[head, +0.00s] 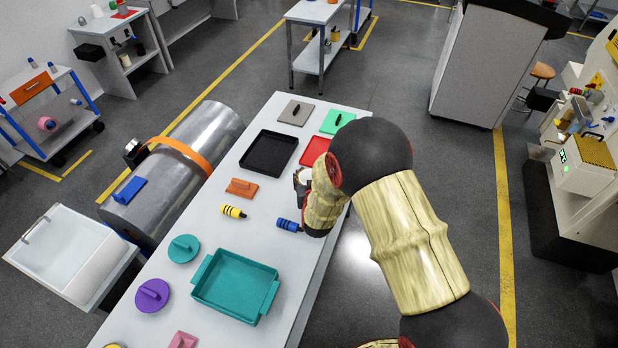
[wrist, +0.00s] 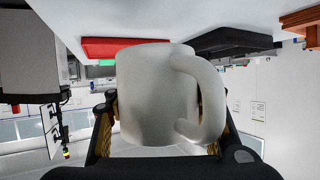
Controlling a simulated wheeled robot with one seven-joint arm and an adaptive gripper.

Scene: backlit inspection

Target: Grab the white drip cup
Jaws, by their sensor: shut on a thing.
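The white drip cup (wrist: 150,95) fills the middle of the wrist view, with its handle on the right. My gripper (wrist: 158,115) is shut on it, with one finger at each side of the cup. In the head view only a small part of the cup (head: 304,174) shows at my gripper (head: 299,182), by the right edge of the table (head: 228,190). My arm hides the rest. Whether the cup touches the table or is clear of it I cannot tell.
A red lid (head: 314,151) and a black tray (head: 269,154) lie beyond the gripper. A blue cylinder (head: 287,225), a yellow one (head: 233,211) and a teal tray (head: 235,285) lie nearer. The table is bare between several of these things.

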